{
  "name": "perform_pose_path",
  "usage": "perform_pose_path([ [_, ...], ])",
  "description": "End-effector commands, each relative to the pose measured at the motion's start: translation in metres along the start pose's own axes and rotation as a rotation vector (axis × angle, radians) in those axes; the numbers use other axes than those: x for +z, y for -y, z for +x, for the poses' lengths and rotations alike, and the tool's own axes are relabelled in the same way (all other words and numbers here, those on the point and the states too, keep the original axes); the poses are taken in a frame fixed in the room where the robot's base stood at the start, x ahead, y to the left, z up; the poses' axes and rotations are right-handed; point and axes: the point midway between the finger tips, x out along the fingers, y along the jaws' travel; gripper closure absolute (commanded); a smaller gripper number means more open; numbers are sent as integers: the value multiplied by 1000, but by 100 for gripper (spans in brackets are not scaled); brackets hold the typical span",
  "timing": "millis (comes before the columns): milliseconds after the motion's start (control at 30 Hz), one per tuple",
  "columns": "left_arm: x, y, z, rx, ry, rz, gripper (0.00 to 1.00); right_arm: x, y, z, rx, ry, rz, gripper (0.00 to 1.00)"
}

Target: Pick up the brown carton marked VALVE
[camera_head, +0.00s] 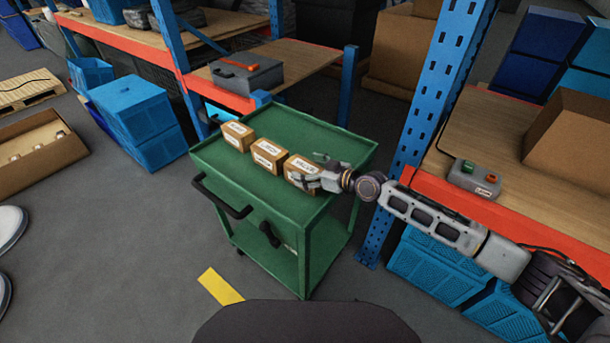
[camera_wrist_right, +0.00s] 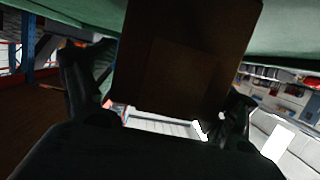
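The brown carton with a white label that seems to read VALVE (camera_head: 302,168) stands on the green cart's top (camera_head: 225,163), at the right end of a row of three. My right gripper (camera_head: 318,173) is at its right side, with one finger on the far side and one on the near side. The fingers look spread, with a small gap at the far one. In the right wrist view the carton (camera_wrist_right: 185,60) fills the middle between the dark fingers (camera_wrist_right: 165,105); a gap shows beside the left finger. Contact on the other side is unclear. My left gripper is not in view.
Two similar labelled cartons, the middle one (camera_head: 269,155) and the left one (camera_head: 238,135), stand close by on the cart. A blue rack upright (camera_head: 440,75) rises right of the cart. A shelf holds a grey button box (camera_head: 474,178). The cart's front top is clear.

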Motion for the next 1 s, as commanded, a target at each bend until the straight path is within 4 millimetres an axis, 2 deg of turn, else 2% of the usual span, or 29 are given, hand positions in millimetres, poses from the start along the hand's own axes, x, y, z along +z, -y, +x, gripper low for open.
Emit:
perform_pose_path([
  [33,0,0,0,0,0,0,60,0,0,0,0,0,0,20],
  [400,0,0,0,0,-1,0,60,0,0,0,0,0,0,66],
  [767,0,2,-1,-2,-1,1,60,-5,0,-1,0,-3,0,66],
  [1000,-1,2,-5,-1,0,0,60,-25,0,-8,0,-4,-2,67],
])
